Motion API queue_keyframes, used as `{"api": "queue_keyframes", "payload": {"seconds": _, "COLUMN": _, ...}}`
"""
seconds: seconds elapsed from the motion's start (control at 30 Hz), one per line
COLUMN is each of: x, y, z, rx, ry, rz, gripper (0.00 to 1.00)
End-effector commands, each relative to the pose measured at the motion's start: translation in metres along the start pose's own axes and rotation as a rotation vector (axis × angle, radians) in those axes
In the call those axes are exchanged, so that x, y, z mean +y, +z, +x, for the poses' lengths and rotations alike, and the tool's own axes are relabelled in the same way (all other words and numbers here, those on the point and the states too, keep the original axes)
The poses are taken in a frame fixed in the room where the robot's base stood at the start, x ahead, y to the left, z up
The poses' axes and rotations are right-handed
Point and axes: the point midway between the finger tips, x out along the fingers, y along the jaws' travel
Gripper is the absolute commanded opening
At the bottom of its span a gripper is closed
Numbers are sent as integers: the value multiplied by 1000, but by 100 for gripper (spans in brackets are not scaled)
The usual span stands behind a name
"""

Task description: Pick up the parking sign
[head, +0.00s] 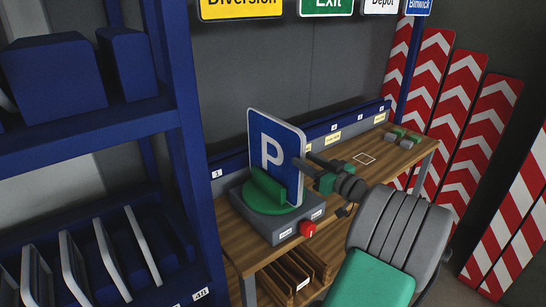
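The parking sign (272,150) is a blue panel with a white P and a pale border. It stands upright in a green holder (267,193) on a grey base (273,226) on the wooden workbench. My gripper (303,161) reaches in from the right, at the sign's right edge. Its two dark fingers show a gap between them, and the front one overlaps the edge of the sign's face. I cannot tell whether they touch or grip the sign.
Small green and grey parts (402,136) lie at the bench's far right. A blue shelf rack (182,110) stands close on the left. Red-and-white chevron boards (472,140) lean at the right. Signs hang above.

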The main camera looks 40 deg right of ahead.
Motion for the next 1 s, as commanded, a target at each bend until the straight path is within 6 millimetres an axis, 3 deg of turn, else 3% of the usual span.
{"api": "queue_keyframes", "payload": {"seconds": 0.43, "x": -2, "y": 0, "z": 70, "rx": 0, "ry": -5, "rz": 2, "gripper": 40}}
{"api": "queue_keyframes", "payload": {"seconds": 0.67, "x": -1, "y": 3, "z": 73, "rx": -1, "ry": -1, "rz": 1, "gripper": 40}}
{"api": "queue_keyframes", "payload": {"seconds": 1.0, "x": -1, "y": 3, "z": 73, "rx": -1, "ry": -2, "rz": 1, "gripper": 13}}
